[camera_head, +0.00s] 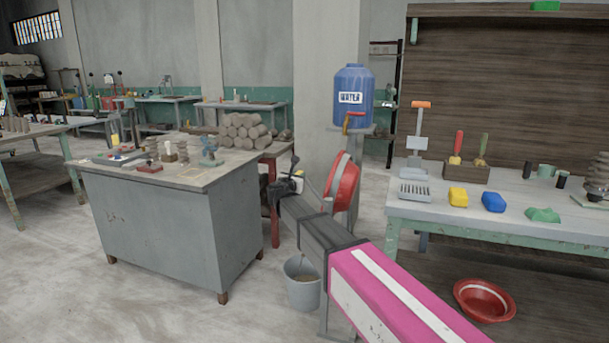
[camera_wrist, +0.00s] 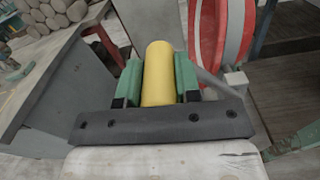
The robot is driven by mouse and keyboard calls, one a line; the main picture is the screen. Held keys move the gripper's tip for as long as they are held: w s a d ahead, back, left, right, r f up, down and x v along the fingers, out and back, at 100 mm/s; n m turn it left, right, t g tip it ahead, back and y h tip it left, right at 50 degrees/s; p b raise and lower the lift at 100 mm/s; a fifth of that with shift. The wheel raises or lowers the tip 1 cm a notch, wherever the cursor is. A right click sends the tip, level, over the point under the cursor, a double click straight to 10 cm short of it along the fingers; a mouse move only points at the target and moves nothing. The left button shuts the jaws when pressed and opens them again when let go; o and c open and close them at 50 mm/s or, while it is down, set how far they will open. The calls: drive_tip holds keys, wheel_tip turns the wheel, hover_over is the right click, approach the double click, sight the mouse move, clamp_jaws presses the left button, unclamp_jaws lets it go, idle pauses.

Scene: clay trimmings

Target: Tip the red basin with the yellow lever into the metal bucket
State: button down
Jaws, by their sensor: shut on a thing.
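The red basin (camera_head: 345,182) with a pale inner band stands tilted steeply, almost on edge, on a grey stand below the blue water tank; its side also shows at the upper right of the wrist view (camera_wrist: 236,30). The yellow lever (camera_wrist: 159,72) lies between the green fingers of my gripper (camera_wrist: 158,78), which is shut on it. In the head view my gripper (camera_head: 291,183) is just left of the basin. The grey metal bucket (camera_head: 302,292) stands on the floor below, partly behind my arm, with something brownish inside. The basin's inside is mostly hidden.
A blue water tank (camera_head: 353,98) with a tap stands above the basin. A grey cabinet table (camera_head: 180,225) is at left, a workbench (camera_head: 470,222) with tools at right. Another red basin (camera_head: 485,299) sits low under the workbench.

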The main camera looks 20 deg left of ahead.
drive_tip(key=shift+a, duration=0.1)
drive_tip(key=c, duration=0.8)
unclamp_jaws()
drive_tip(key=s, duration=1)
drive_tip(key=shift+s+a, duration=0.4)
idle(1.6)
